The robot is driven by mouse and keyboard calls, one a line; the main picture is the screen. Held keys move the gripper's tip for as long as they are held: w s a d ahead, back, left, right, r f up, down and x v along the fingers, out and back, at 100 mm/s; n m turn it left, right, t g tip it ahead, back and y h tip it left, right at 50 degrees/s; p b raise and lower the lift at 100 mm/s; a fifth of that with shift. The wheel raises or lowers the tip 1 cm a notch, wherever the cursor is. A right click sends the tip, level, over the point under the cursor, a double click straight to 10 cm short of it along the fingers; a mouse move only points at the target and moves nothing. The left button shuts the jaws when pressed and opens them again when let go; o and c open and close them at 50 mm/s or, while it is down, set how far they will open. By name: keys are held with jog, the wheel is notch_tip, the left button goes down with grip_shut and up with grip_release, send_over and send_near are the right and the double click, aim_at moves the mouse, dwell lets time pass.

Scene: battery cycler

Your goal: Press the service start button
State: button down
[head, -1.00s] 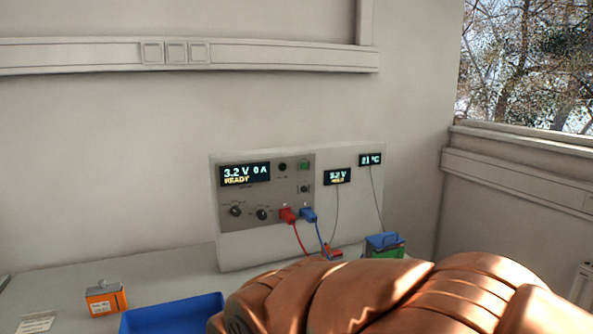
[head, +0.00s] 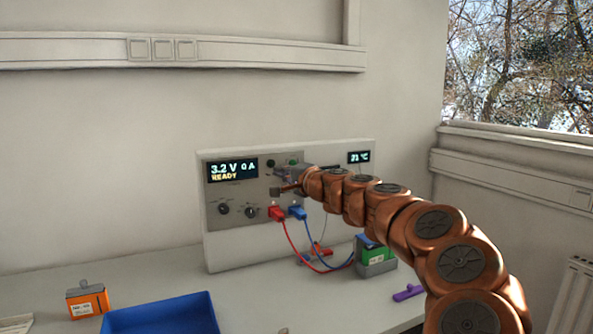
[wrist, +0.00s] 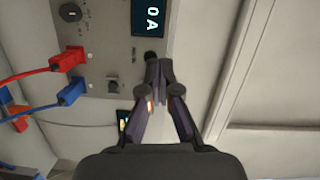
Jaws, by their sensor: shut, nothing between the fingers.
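The cycler panel (head: 223,240) stands on the bench, its main display (head: 232,170) reading 3.2 V, 0 A, READY. A green button (head: 294,162) sits at its upper right, partly visible just above my gripper; its label is unreadable. A black round button (head: 271,163) is left of it. My gripper (head: 281,176) is at the panel front, just below these two buttons in the picture. In the wrist view my gripper (wrist: 157,66) has its fingertips together, empty, close to the black button (wrist: 151,57). The green button is hidden there. I cannot tell whether the fingertips touch the panel.
Red (head: 277,213) and blue (head: 297,212) plugs with cables sit below my gripper. A green battery (head: 373,252), purple item (head: 408,293), blue tray (head: 165,316) and orange battery (head: 88,301) are on the bench. The bench between panel and tray is clear.

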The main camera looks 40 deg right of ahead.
jog(key=s+d+f+m+h, duration=0.2)
jog(key=s+d+m+h, duration=0.1)
jog(key=d, duration=0.7)
jog(key=shift+s+d+f+m+g+h, duration=0.2)
jog(key=shift+m+g+h, duration=0.1)
jog(key=shift+m, duration=0.2)
jog(key=p, duration=0.2)
send_near(293, 163)
jog(key=shift+p+x, duration=0.9)
jog(key=shift+x, duration=2.65)
jog(key=shift+w, duration=0.15)
